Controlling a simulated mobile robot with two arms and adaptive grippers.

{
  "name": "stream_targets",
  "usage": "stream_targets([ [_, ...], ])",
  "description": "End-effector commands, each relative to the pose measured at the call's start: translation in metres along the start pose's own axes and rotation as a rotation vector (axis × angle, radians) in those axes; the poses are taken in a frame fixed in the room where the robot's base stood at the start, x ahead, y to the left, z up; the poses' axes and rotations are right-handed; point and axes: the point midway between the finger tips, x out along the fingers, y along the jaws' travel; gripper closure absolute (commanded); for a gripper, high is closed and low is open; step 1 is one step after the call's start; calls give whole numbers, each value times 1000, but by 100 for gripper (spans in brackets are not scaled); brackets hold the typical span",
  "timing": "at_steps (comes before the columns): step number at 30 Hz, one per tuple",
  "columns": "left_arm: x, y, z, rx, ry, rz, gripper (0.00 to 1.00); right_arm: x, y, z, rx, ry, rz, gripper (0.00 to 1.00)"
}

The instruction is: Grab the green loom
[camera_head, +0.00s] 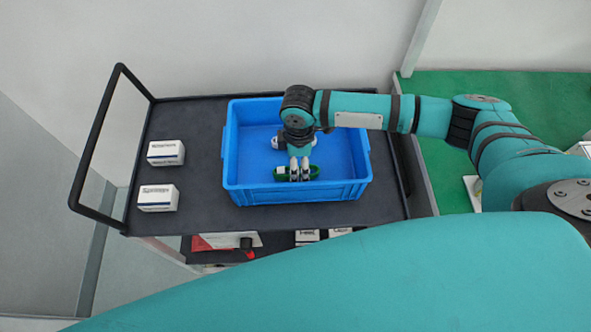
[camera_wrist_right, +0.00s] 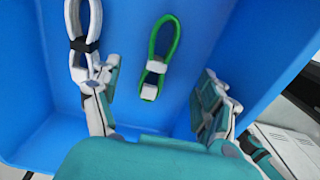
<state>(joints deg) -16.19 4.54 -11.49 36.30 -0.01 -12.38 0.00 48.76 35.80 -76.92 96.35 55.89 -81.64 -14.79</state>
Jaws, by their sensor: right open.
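The green loom (camera_head: 314,171) lies in the blue crate, near its front wall in the head view. In the right wrist view the green loom (camera_wrist_right: 156,67) is a narrow loop with a white band, lying on the crate floor between my two fingers. My right gripper (camera_head: 300,176) reaches down into the crate over the loom, which it partly hides in the head view. In the wrist view the right gripper (camera_wrist_right: 162,88) is open, with a finger on each side of the loom and nothing held. My left gripper is not in view.
The blue crate (camera_head: 297,193) stands on a dark cart top (camera_head: 203,130). A white loom (camera_wrist_right: 79,47) with a black band lies left of the green one in the wrist view. Two white boxes (camera_head: 166,152) (camera_head: 158,197) stand left of the crate. The crate walls surround my gripper.

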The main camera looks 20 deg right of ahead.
Motion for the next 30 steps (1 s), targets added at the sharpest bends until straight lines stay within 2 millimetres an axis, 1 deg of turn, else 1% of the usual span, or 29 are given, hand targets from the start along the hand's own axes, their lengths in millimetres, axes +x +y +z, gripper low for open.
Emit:
stream_targets([
  [4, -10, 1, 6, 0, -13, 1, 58, 18, 1, -5, 2, -3, -4, 23],
  [9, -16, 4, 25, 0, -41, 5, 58, 42, 3, -6, 1, -2, -2, 23],
  [12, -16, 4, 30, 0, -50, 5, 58, 48, 3, -7, 0, 0, -1, 23],
  [18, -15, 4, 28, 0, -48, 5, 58, 49, 3, -6, 0, 0, -1, 23],
  [20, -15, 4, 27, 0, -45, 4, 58, 49, 3, -6, 0, -1, -1, 30],
  [27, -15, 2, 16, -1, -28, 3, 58, 49, 3, -6, 0, -1, -1, 61],
  [30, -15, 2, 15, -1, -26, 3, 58, 49, 3, -6, 1, -1, -1, 74],
])
